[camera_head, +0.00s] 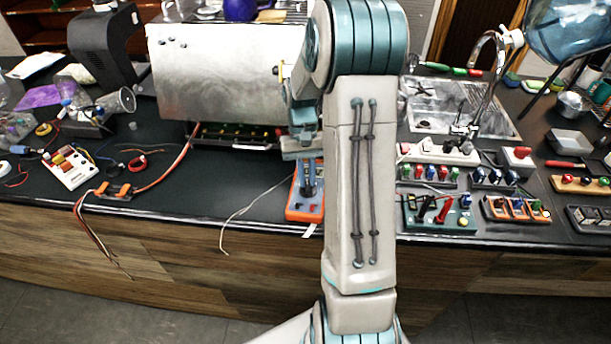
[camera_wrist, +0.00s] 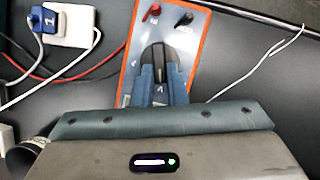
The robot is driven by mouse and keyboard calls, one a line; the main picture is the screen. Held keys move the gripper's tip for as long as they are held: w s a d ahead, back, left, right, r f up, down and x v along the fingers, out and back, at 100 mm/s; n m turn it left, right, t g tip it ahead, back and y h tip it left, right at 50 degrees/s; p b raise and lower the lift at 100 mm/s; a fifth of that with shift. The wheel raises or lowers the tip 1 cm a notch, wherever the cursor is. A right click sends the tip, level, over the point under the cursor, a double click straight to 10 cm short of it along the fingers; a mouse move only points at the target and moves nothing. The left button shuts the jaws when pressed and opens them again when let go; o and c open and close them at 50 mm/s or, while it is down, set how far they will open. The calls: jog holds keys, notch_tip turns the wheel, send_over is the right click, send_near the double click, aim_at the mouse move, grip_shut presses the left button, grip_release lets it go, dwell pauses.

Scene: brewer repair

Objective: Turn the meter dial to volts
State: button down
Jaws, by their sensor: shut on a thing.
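The meter (camera_head: 305,207) is a flat orange-edged unit with a grey face, lying near the counter's front edge, partly hidden by my arm in the head view. In the wrist view the meter (camera_wrist: 193,62) shows a red knob or plug and a black one at its far end. My gripper (camera_wrist: 161,70) points at the meter's face with its blue-grey fingers shut on the dark meter dial (camera_wrist: 157,57). The dial's markings are hidden, so its setting cannot be read. My gripper also shows in the head view (camera_head: 307,188).
A large metal brewer body (camera_head: 213,85) stands behind, left of my arm. A loose white wire (camera_head: 250,210) hangs over the counter edge left of the meter. Several terminal blocks and a green board (camera_head: 438,212) sit to the right. An orange-tipped cable (camera_head: 118,190) lies at left.

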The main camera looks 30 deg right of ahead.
jog(key=shift+m, duration=0.3)
jog(key=c, duration=1.4)
grip_release()
jog(key=shift+c, duration=0.2)
jog(key=shift+r, duration=0.1)
jog(key=b+v, duration=0.1)
jog(key=v, duration=1.2)
jog(key=shift+d+r+b, duration=0.2)
jog(key=shift+r+b, duration=0.1)
jog(key=shift+w, duration=0.1)
